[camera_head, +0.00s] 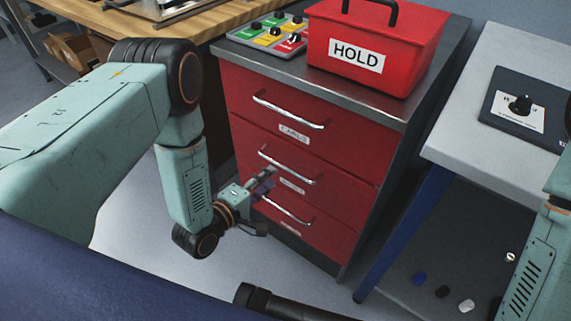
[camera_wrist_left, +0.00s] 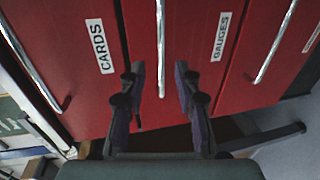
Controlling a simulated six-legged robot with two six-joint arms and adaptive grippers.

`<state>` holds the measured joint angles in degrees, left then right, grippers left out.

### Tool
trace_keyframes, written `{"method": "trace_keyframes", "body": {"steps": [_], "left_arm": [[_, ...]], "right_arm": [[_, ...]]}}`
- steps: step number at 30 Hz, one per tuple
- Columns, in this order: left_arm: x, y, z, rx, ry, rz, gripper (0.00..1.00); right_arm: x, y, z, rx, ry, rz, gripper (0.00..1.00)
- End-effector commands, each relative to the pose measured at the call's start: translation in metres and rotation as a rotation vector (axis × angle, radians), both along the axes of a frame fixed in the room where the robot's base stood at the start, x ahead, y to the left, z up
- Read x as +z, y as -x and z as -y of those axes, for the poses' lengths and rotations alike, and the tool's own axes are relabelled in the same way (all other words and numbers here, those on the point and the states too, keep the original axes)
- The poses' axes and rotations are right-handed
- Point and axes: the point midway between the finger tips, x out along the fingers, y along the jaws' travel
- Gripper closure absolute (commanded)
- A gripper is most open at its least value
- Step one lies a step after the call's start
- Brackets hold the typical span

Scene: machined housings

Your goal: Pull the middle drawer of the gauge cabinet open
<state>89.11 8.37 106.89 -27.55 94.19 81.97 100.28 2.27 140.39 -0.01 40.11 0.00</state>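The red gauge cabinet (camera_head: 350,170) has three drawers with silver bar handles, and all look shut. The middle drawer (camera_head: 330,190) has its handle (camera_head: 300,176) below the CARDS label, and it also shows as the central bar (camera_wrist_left: 161,45) in the left wrist view. The GAUGES label (camera_wrist_left: 221,37) is beside it there. My left gripper (camera_head: 266,180) is at the middle drawer's front, partly covering its handle. In the wrist view its fingers (camera_wrist_left: 160,75) are open, one on each side of the handle's end, with gaps visible. My right gripper is out of view.
A red HOLD box (camera_head: 370,50) and a button panel (camera_head: 268,35) stand on the cabinet top. The bottom drawer handle (camera_head: 283,210) is just below my left gripper. A grey table (camera_head: 480,140) with blue legs stands to the right. Floor in front looks clear.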

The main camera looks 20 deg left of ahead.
Motion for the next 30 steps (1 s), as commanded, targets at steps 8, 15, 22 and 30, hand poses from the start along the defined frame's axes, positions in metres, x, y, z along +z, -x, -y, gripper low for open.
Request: {"method": "trace_keyframes", "body": {"steps": [8, 15, 22, 30], "left_arm": [[-0.01, -0.039, 0.014, -0.005, -0.003, 0.005, 0.68], [-0.015, -0.067, 0.023, -0.005, -0.004, 0.002, 0.68], [-0.015, -0.075, 0.025, -0.005, -0.004, 0.0, 0.68], [-0.015, -0.074, 0.025, -0.005, -0.004, 0.0, 0.79]], "right_arm": [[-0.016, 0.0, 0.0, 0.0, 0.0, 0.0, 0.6], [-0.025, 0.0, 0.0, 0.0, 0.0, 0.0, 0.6], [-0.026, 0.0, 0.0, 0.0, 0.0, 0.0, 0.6], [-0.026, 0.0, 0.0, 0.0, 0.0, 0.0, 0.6]]}}
